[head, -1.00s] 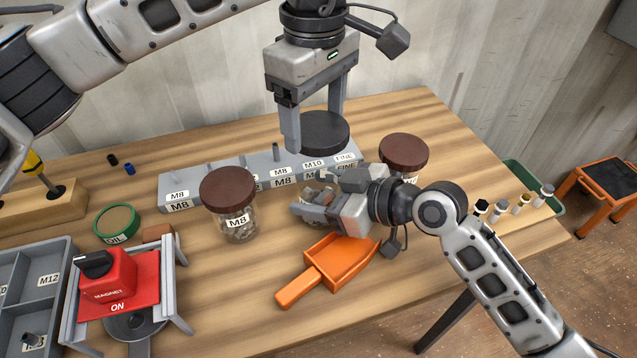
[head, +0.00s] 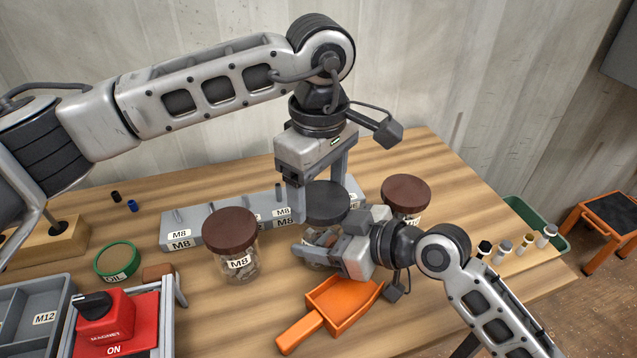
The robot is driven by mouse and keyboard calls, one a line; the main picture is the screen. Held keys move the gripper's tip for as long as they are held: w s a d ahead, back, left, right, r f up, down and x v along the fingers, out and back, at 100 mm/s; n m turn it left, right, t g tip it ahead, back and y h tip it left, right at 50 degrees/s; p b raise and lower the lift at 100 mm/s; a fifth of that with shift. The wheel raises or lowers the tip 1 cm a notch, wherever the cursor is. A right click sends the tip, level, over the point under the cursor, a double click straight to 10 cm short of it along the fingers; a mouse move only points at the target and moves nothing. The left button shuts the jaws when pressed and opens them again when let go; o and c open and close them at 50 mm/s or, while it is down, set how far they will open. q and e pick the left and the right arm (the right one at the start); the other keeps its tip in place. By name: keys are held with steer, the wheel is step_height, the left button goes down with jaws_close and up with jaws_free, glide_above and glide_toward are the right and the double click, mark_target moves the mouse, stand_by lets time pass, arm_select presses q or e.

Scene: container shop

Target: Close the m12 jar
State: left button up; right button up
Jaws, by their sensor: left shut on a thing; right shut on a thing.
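A dark grey lid (head: 327,205) is between the fingers of my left gripper (head: 320,192), which is shut on it from above. A clear glass jar (head: 316,236) stands on the table just below the lid, with my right gripper (head: 318,252) shut around it from the right. Its label is hidden, so I cannot read M12 on it. The lid looks level and very near the jar's mouth; I cannot tell whether they touch.
A brown-lidded M8 jar (head: 231,252) stands to the left, and another brown-lidded jar (head: 406,193) behind right. An orange scoop (head: 338,303) lies in front. A grey labelled rack (head: 205,233) is behind. A red magnet switch (head: 104,318) is at front left.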

mark_target(321, 236)
arm_select(q)
steer(key=shift+s+f, duration=0.1)
steer(key=shift+f, duration=0.85)
steer(key=c, duration=0.5)
steer(key=shift+s+d+f+t+y, duration=0.1)
steer(key=shift+d+f+t+y, duration=0.15)
steer(key=shift+f+y, duration=0.25)
steer(key=shift+s+f+t+y, duration=0.1)
steer(key=shift+f+t+y, duration=0.2)
steer(key=shift+f, duration=0.1)
arm_select(e)
steer(key=shift+r, duration=0.1)
arm_select(q)
steer(key=shift+o, duration=0.2)
arm_select(e)
jaws_close()
arm_select(q)
steer(key=m, duration=0.3)
steer(key=m+h, duration=0.1)
steer(key=m, duration=0.3)
steer(key=shift+f+t, duration=0.15)
steer(key=shift+t, duration=0.1)
